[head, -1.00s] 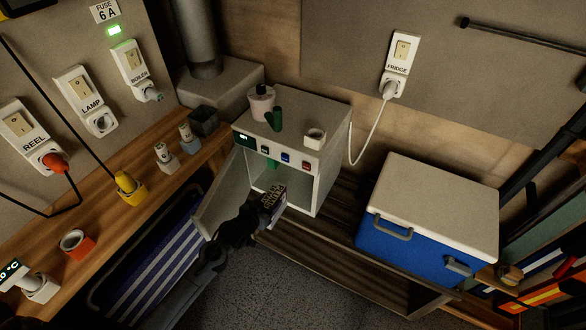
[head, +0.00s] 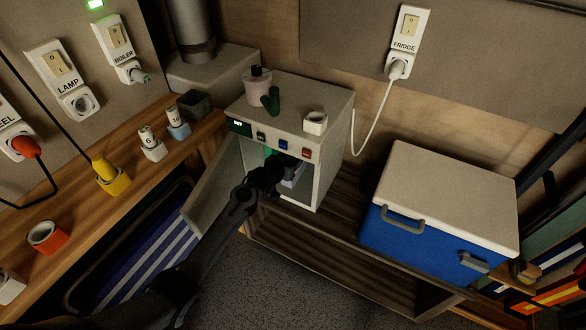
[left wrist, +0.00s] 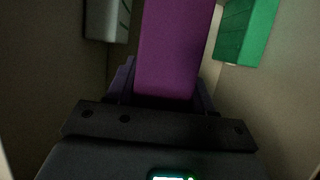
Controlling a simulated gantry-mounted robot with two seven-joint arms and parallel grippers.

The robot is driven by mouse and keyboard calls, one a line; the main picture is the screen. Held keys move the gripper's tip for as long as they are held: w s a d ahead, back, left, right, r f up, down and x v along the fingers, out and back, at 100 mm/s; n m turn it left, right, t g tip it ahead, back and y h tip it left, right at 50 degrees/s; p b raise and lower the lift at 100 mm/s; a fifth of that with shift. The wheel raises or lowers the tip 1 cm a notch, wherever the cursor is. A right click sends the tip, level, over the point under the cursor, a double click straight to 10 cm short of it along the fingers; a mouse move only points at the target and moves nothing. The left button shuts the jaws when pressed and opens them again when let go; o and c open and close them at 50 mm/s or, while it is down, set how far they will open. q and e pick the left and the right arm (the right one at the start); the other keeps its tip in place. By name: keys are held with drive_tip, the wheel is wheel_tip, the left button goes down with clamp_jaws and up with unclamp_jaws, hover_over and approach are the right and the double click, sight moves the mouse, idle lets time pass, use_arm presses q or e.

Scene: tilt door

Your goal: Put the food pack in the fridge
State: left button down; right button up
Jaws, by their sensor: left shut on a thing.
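The small white fridge (head: 332,150) stands at the back with its door (head: 212,190) swung open to the left. My left gripper (head: 283,172) reaches into its opening and is shut on the food pack (head: 293,178), of which only a pale edge shows past the gripper. In the left wrist view the pack (left wrist: 172,50) is a purple block between the fingers, inside the dim interior. A green item (left wrist: 245,30) is to its right, and a grey-white ribbed piece (left wrist: 107,18) is at upper left. My right gripper is not in view.
A bottle (head: 257,86), a green object (head: 271,100) and a white cup (head: 315,123) stand on the fridge top. A blue cooler (head: 425,245) with a pale lid is to the right. A wooden counter (head: 75,215) runs along the left.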

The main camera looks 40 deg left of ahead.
use_arm(q)
drive_tip(key=w+f+b, duration=0.1)
drive_tip(key=f+b, duration=0.1)
drive_tip(key=b, duration=0.1)
drive_tip(key=shift+w+a+f, duration=0.1)
drive_tip(key=shift+w+f, duration=0.2)
drive_tip(key=shift+w, duration=0.05)
drive_tip(key=shift+s+f, duration=0.1)
drive_tip(key=shift+f, duration=0.35)
drive_tip(key=shift+r, duration=0.1)
drive_tip(key=shift+c, duration=2.1)
unclamp_jaws()
drive_tip(key=shift+f, duration=0.2)
